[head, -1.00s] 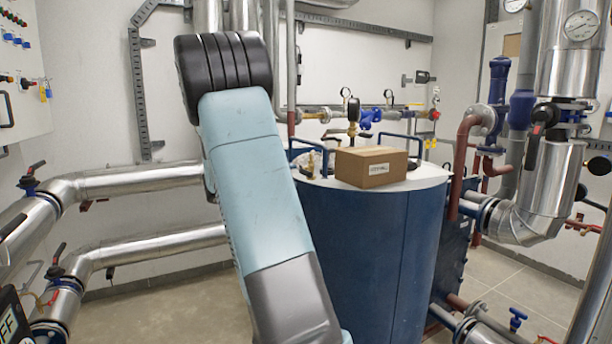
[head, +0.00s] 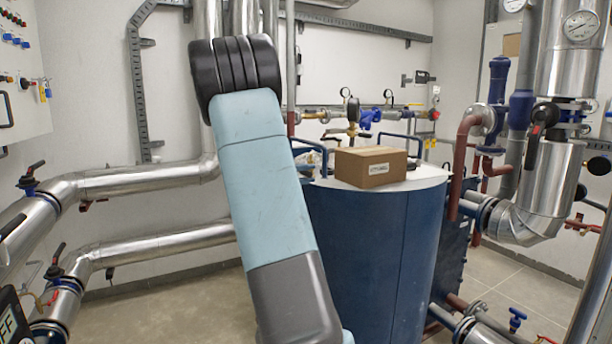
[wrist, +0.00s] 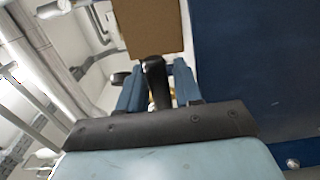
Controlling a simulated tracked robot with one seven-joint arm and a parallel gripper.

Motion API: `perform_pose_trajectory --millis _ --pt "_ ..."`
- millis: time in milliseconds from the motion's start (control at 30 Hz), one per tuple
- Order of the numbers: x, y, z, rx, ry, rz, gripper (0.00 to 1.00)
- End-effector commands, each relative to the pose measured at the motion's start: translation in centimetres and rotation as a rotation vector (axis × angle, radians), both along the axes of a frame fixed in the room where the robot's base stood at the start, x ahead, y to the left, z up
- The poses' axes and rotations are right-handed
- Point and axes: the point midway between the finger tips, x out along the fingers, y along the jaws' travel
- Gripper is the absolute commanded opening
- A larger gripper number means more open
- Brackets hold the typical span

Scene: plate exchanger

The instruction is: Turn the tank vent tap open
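The blue tank (head: 375,245) with a white lid stands in the middle of the head view. My gripper is hidden behind my arm there. In the wrist view the two blue fingers of my gripper (wrist: 158,88) stand apart. A black lever-like piece (wrist: 154,78) shows between them, with a little brass near its lower end. It looks like the tap's handle, but I cannot tell for sure. Narrow gaps seem to show beside it, and contact is unclear. In the head view the vent tap is mostly covered by my arm.
A cardboard box (head: 371,167) sits on the tank lid, close beyond the fingers in the wrist view (wrist: 155,28). A blue rail (head: 400,138) and a gauge (head: 353,108) stand behind it. Silver pipes (head: 140,182) run at the left and more at the right.

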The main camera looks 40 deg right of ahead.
Motion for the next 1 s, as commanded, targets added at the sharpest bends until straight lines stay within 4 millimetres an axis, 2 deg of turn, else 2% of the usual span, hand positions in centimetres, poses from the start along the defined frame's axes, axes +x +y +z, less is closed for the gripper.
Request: perform_pose_trajectory --millis 67,333,767,1000 --pt "0.0 0.0 0.0 0.000 0.000 0.000 0.26" --pt "0.0 0.1 -0.1 0.001 0.001 0.000 0.00" --pt "0.1 0.2 -0.2 0.003 0.005 0.002 0.00" --pt "0.7 1.2 0.0 0.011 0.036 0.018 0.00"
